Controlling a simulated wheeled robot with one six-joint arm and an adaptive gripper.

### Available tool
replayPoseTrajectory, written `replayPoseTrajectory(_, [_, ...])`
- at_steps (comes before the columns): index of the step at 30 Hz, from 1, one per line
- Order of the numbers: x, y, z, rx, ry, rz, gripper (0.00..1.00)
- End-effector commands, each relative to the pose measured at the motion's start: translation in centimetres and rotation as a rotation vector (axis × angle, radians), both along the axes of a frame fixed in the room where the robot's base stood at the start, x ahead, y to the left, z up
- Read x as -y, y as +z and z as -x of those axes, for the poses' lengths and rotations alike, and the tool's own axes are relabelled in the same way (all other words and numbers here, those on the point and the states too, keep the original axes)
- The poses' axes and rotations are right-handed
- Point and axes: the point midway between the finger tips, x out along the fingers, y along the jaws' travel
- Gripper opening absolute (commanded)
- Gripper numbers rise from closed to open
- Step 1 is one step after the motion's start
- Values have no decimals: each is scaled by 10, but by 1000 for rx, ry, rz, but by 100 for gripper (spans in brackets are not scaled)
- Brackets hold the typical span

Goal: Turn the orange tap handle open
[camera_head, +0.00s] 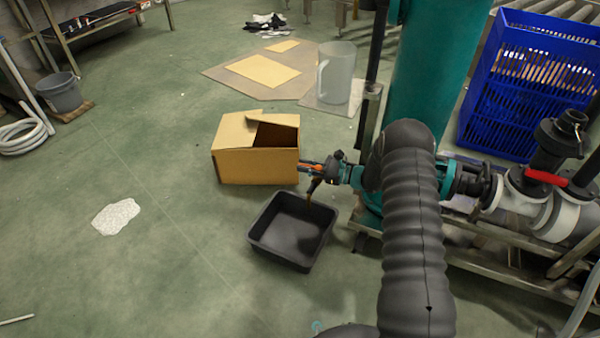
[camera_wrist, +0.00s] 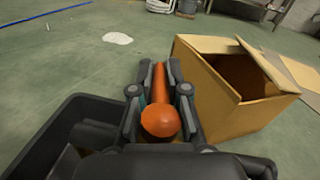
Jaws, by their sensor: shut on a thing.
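The orange tap handle (camera_wrist: 160,121) shows in the wrist view as a rounded end with a bar running away from it. The two dark fingers of my gripper (camera_wrist: 158,92) stand on either side of it and are shut on it. In the head view a small part of the orange handle (camera_head: 311,167) shows beside the dark and teal fittings at the foot of the teal column (camera_head: 425,80). A short dark spout (camera_head: 315,185) points down over a black tray (camera_head: 262,235); a brownish streak shows below it. My arm hides part of the fittings.
An open cardboard box (camera_head: 240,163) stands close behind the tray; it is right of my gripper in the wrist view (camera_wrist: 225,110). Grey pipework with a red lever (camera_head: 546,178) and a blue crate (camera_head: 500,95) are at right. The floor at left is mostly clear.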

Motion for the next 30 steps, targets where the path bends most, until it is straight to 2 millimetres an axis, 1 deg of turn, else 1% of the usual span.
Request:
replayPoseTrajectory(1, [-3,0,1,0,5,1,0])
replayPoseTrajectory(5, [-1,0,0,1,2,1,0])
replayPoseTrajectory(6, [-1,0,0,1,1,1,19])
replayPoseTrajectory(8, [0,0,0,1,0,1,34])
replayPoseTrajectory(9, [2,1,0,1,-2,1,40])
replayPoseTrajectory(17, [5,1,-1,1,-8,1,40])
replayPoseTrajectory(20, [5,5,-1,2,-7,0,40])
replayPoseTrajectory(23, [4,15,-1,3,-6,1,40])
replayPoseTrajectory(30, [3,58,0,5,-3,2,40])
